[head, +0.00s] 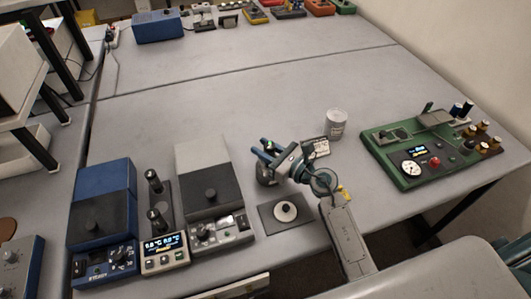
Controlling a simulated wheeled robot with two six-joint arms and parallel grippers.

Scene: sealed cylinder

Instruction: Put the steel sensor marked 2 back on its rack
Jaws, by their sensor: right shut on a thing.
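My right gripper (264,156) reaches in from the lower right over the middle of the table. Its blue fingers are shut on a dark thing (267,176), partly hidden by the fingers. I cannot read a mark on it or tell surely that it is the steel sensor 2. A dark narrow stand (168,200) at the left carries two upright dark, metallic-topped pieces (152,177), above a small unit with a lit display (164,246). I cannot tell whether this stand is the rack. My left gripper is out of view.
A blue lidded device (103,190) and a grey one (203,165) flank the stand. A black plate with a white disc (287,212) lies below my gripper. A white cylinder (336,124) and a green panel (425,172) stand to the right.

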